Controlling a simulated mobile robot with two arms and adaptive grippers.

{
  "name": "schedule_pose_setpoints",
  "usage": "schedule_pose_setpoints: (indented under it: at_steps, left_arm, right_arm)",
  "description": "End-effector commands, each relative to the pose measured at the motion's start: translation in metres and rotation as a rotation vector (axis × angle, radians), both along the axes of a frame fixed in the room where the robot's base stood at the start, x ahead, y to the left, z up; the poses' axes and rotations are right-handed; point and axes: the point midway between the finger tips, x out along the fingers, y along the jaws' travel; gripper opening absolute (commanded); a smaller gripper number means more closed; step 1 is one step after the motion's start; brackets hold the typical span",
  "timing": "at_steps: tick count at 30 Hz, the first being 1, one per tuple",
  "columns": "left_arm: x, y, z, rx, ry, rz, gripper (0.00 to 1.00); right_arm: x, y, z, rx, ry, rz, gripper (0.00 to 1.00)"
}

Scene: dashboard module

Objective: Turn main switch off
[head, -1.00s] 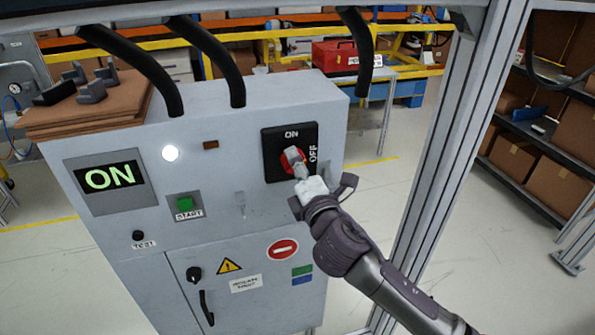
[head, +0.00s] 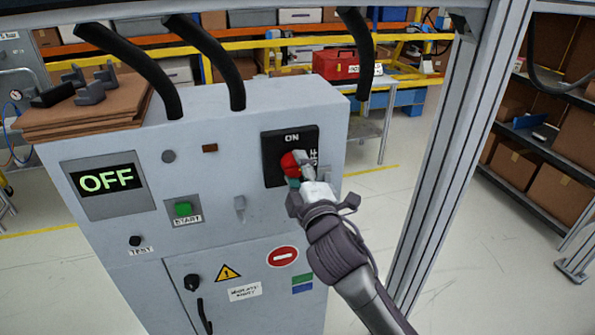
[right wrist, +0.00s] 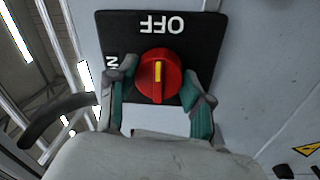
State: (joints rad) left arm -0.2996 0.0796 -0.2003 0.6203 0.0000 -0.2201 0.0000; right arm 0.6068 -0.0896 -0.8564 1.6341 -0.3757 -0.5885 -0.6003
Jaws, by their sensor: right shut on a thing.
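The main switch is a red round knob (head: 291,163) with a yellow mark on a black plate (head: 274,176) lettered ON and OFF. In the right wrist view the yellow mark on the red knob (right wrist: 159,76) points along the line to the word OFF. My right gripper (head: 302,170) is shut on the knob. Its two fingers stand on either side of the knob in the right wrist view (right wrist: 160,95). The display (head: 107,185) on the grey cabinet reads OFF, and the round lamp (head: 169,156) is dark. My left gripper is not in view.
The cabinet (head: 225,125) carries a green start button (head: 183,209), a black test knob (head: 135,241) and a lower door with a handle. Thick black cables hang above. A metal frame post (head: 440,150) stands to the right of my right arm.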

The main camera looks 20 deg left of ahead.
Motion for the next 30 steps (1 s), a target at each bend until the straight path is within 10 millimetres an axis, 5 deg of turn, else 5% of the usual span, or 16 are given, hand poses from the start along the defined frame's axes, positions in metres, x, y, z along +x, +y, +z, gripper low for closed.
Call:
schedule_pose_setpoints:
  at_steps: [12,13,18,30]
  left_arm:
    - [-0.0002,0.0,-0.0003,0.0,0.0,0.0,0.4]
    - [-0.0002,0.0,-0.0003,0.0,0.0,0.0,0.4]
    - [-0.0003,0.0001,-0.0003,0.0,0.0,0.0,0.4]
    - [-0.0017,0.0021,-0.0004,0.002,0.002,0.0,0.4]
  right_arm:
    - [-0.0001,0.0002,-0.002,0.009,0.011,0.0,0.16]
    - [-0.0001,0.0002,-0.0021,0.009,0.011,0.0,0.52]
    - [-0.0002,0.0002,-0.0015,0.009,0.01,0.001,0.77]
    - [-0.0066,-0.0042,-0.0014,0.008,0.007,0.0,0.77]
